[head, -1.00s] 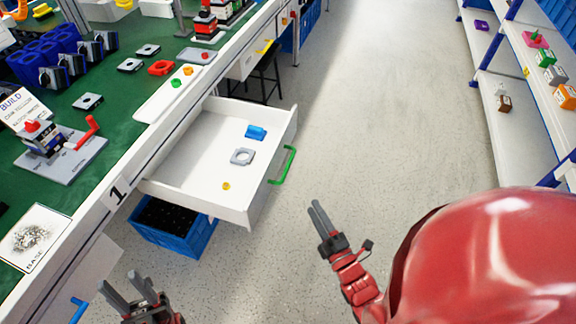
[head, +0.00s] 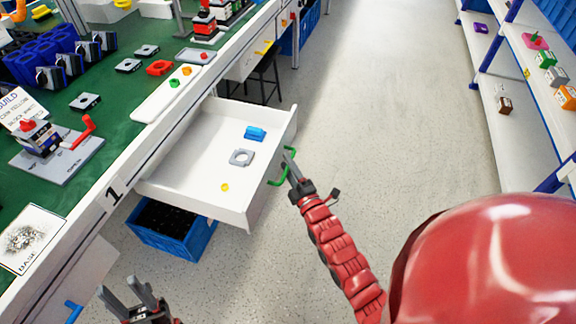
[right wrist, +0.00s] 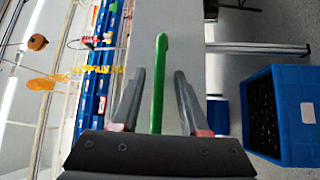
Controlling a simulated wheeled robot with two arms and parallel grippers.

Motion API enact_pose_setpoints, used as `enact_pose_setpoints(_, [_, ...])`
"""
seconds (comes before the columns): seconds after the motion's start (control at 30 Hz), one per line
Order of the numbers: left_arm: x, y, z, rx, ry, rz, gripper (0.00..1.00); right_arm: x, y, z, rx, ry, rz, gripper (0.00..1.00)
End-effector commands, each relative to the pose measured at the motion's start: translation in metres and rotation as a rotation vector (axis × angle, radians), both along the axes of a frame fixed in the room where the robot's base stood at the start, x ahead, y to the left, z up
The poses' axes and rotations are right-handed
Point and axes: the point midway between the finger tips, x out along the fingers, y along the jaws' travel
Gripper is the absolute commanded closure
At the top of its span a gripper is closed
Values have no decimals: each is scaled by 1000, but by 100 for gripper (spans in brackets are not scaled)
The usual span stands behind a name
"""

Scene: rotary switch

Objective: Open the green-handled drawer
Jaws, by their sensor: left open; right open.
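The green handle (head: 275,182) is on the front of a white drawer (head: 240,203) under the workbench. The drawer stands pulled out, with a blue part, a grey part and a yellow piece inside. My right gripper (head: 289,160) is open at the handle, covering part of it in the head view. In the right wrist view the green handle (right wrist: 159,85) runs between the two open fingers, with gaps on both sides. My left gripper (head: 128,296) is open and empty at the lower left, in front of the workbench.
A blue bin (head: 170,232) stands on the floor below the drawer. A blue handle (head: 74,310) shows at the lower left. Shelves (head: 510,125) with small boxes are on the right. The aisle floor between is clear.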

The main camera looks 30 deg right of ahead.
Motion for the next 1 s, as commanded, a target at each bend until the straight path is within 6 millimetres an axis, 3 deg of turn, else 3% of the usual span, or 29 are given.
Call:
enact_pose_setpoints(0.23, [0, 0, 0, 0, 0, 0, 55, 1, 0, 0, 1, -1, 0, 57])
enact_pose_setpoints(0.47, [0, 0, 0, 0, 0, 0, 55, 1, 0, 1, 1, -1, 0, 99])
enact_pose_setpoints(1.0, [0, 0, 0, 0, 0, 0, 55, 0, 0, 0, 1, 0, 0, 100])
